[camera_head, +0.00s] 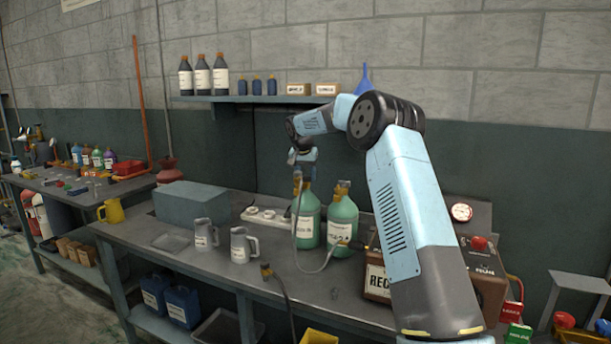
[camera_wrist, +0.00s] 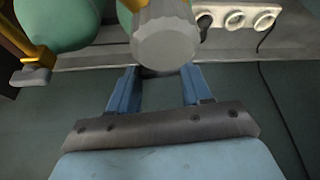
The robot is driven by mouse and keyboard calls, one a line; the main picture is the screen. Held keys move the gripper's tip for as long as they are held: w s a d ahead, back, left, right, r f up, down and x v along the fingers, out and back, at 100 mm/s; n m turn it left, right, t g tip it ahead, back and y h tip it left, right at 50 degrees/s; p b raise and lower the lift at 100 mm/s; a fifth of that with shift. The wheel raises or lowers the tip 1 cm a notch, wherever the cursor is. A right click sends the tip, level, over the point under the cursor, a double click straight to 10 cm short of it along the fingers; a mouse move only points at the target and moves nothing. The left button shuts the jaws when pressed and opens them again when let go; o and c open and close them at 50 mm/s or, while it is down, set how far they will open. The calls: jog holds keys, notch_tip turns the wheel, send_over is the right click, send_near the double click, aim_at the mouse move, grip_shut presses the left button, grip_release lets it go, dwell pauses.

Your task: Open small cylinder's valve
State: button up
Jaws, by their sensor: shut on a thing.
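Two green cylinders stand side by side on the bench in the head view, a left one (camera_head: 306,222) and a right one (camera_head: 343,226). My gripper (camera_head: 303,168) is above the left cylinder, reaching down to its top. In the wrist view, my gripper (camera_wrist: 157,72) has its two blue fingers on either side of a grey ridged valve knob (camera_wrist: 165,40) and is shut on it. Brass parts and green cylinder body show behind the knob. The other cylinder (camera_wrist: 58,22) is at the upper left, with its own grey knob (camera_wrist: 30,75). How far the valve is turned cannot be told.
A grey hose (camera_head: 328,258) loops in front of the cylinders. The recovery machine (camera_head: 378,280) stands right of them. Two grey jugs (camera_head: 243,245) and a white strip with round sockets (camera_head: 262,215) are to the left. A shelf (camera_head: 250,99) with bottles is on the wall behind.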

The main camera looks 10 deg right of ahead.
jog(key=n+y, duration=0.1)
jog(key=n, duration=0.2)
jog(key=n+y, duration=0.1)
jog(key=n, duration=0.2)
jog(key=shift+d+r+t, duration=0.1)
jog(key=shift+d+t, duration=0.05)
jog(key=shift+t, duration=0.15)
jog(key=n+y, duration=0.1)
jog(key=n, duration=0.2)
jog(key=n+g+y, duration=0.1)
jog(key=n, duration=0.2)
jog(key=shift+w+d+n+y, duration=0.1)
jog(key=shift+d+n+y, duration=0.1)
jog(key=shift+n+y, duration=0.2)
jog(key=shift+n, duration=0.3)
jog(key=o, duration=1.1)
jog(key=shift+c, duration=0.2)
jog(key=v, duration=1.3)
jog(key=shift+d+r, duration=0.2)
jog(key=shift+r, duration=0.05)
jog(key=shift+a, duration=0.1)
